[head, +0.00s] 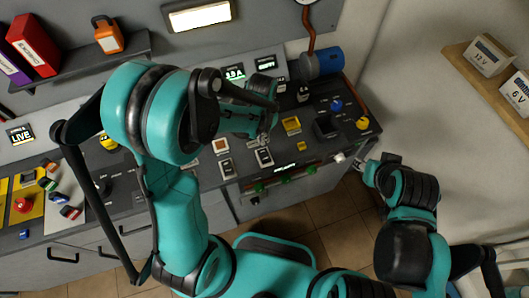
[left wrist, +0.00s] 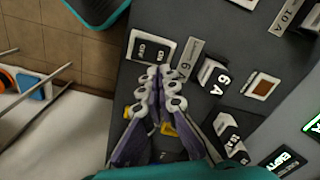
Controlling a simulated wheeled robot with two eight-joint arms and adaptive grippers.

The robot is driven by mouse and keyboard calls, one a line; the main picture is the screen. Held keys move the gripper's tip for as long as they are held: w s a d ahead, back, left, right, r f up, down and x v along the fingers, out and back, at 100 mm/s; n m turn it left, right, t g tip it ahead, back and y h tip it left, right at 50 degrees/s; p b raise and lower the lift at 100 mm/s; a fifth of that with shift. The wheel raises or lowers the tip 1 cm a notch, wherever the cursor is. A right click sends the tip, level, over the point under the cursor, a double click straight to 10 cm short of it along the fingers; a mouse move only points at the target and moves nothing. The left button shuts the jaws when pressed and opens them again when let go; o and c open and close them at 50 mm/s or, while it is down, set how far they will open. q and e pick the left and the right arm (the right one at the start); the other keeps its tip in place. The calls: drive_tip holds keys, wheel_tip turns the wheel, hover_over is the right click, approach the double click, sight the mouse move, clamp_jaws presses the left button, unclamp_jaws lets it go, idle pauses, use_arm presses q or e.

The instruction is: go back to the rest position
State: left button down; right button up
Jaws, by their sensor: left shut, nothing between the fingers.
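My left gripper (head: 262,138) hangs over the dark console top (head: 135,200), right of the picture's middle. In the left wrist view its two fingers (left wrist: 161,76) meet at the tips, with nothing held. Yellow pieces show beyond the fingers, partly hidden by them. My right gripper (head: 372,170) is by the console's front right corner, small and partly hidden by its own arm, so its jaw state is unclear.
Black and white labelled blocks (left wrist: 212,77) stand near my left fingers. A blue cylinder (head: 322,62) is at the console's back right. Red and yellow controls (head: 25,205) are at the left. A wall shelf (head: 85,60) holds binders. Tiled floor (head: 335,235) lies in front.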

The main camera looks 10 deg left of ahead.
use_arm(q)
drive_tip(key=shift+r, duration=0.2)
drive_tip(key=shift+r, duration=0.1)
idle(0.4)
drive_tip(key=s+a+r+n+t+b, duration=0.4)
drive_tip(key=s+r+n+t+b, duration=0.1)
drive_tip(key=s+b, duration=0.4)
drive_tip(key=shift+s+a+r+t, duration=0.35)
drive_tip(key=shift+s+r+t, duration=0.35)
drive_tip(key=shift+t, duration=0.3)
